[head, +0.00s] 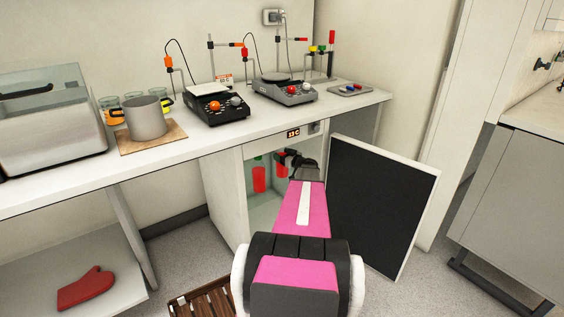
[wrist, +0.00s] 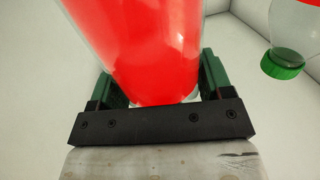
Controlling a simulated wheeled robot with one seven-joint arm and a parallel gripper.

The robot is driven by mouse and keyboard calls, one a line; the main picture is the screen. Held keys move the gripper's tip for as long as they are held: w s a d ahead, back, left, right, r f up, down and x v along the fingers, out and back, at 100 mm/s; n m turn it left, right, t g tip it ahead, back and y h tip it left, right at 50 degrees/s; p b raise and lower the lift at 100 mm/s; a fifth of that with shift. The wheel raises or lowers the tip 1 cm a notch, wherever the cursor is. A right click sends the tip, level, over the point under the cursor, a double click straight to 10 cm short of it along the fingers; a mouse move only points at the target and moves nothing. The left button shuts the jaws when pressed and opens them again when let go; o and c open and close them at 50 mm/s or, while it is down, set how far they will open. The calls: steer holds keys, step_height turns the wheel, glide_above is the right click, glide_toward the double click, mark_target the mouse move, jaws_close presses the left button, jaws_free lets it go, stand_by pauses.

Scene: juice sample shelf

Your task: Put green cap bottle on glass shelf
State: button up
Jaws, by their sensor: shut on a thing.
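My gripper (head: 284,160) is inside the open small fridge under the counter. In the wrist view its green fingers (wrist: 155,85) are shut on a bottle of red liquid (wrist: 150,50); that bottle's cap is out of the picture. Part of the held bottle shows red in the head view (head: 281,171). A second bottle with red liquid (head: 259,178) stands to its left in the fridge. In the wrist view a clear bottle with a green cap (wrist: 283,64) is at the upper right, apart from the fingers. A pale glassy surface (head: 262,212) shows low in the fridge; whether the held bottle touches it is unclear.
The dark fridge door (head: 380,200) stands open on the right, close to my arm. The fridge's left wall (head: 222,190) bounds the other side. A wooden slatted stool (head: 205,300) is below.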

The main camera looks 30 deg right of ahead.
steer(key=f, duration=0.3)
steer(key=shift+w+f, duration=0.25)
steer(key=o, duration=1.3)
steer(key=shift+s, duration=0.1)
steer(key=v, duration=1.1)
steer(key=shift+s+d, duration=0.1)
steer(key=shift+s, duration=0.3)
